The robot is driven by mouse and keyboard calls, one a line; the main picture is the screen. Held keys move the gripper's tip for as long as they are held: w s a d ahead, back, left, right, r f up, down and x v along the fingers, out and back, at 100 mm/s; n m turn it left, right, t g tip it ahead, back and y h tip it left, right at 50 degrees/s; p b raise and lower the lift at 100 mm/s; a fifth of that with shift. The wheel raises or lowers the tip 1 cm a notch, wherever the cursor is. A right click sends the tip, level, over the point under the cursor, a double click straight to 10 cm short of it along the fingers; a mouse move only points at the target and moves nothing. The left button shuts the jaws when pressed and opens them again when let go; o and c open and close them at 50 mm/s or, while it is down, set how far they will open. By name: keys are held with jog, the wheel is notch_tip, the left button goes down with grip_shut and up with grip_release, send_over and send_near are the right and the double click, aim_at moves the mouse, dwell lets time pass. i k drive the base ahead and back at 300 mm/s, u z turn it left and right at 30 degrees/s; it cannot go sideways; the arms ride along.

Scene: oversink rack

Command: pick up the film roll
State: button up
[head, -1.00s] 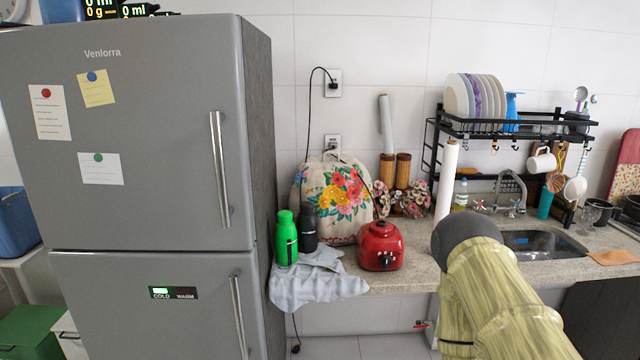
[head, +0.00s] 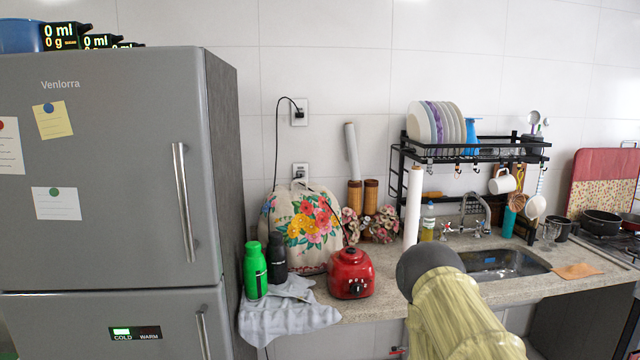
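Two white rolls show, and I cannot tell for sure which is the film roll. One tall white roll (head: 412,209) stands upright on the counter near the left end of the sink, in front of the rack's left side. Its foot is close to or behind my arm in the picture. A second, thinner white roll (head: 352,150) leans slightly against the wall, behind two brown cylinders. My arm, pale yellow with a dark grey rounded part, rises at the lower right. My gripper is not in view.
The counter (head: 385,300) holds a red blender base (head: 351,274), green bottle (head: 255,270), black bottle (head: 278,257), grey cloth (head: 290,315) and floral cover (head: 300,225). A black oversink rack (head: 470,152) with plates stands over the sink (head: 500,262). The fridge (head: 110,190) fills the left.

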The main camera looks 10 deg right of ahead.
aim_at(352, 149)
jog(key=i, duration=1.25)
jog(key=z, duration=0.7)
